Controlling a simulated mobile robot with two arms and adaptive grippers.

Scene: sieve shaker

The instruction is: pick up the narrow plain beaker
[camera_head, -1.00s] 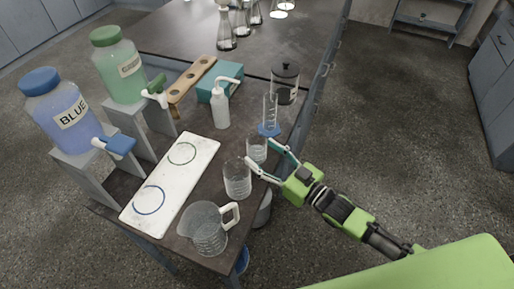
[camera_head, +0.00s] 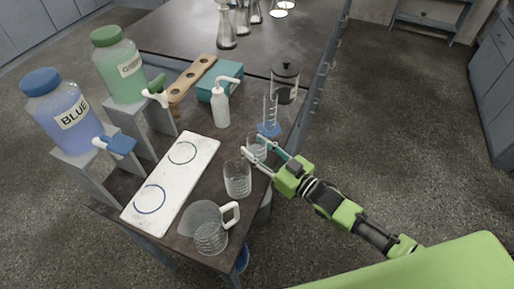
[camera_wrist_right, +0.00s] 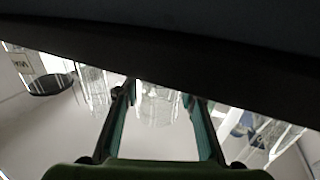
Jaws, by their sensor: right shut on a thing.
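The narrow plain beaker (camera_head: 257,152) is clear glass and stands near the right edge of the dark bench. My right gripper (camera_head: 251,145) reaches in from the right with its two fingers on either side of this beaker, shut on it. In the right wrist view the beaker (camera_wrist_right: 158,104) shows between the two teal fingers. The beaker looks upright, and I cannot tell whether it is clear of the bench. A wider clear beaker (camera_head: 237,180) stands just in front of it. My left gripper is not in view.
A measuring cylinder (camera_head: 270,112) on a blue base stands just behind the held beaker, with a lidded glass press (camera_head: 285,82) beyond. A handled jug (camera_head: 207,229) stands at the front. A white board (camera_head: 171,182) with two rings lies left; a wash bottle (camera_head: 221,108) stands behind.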

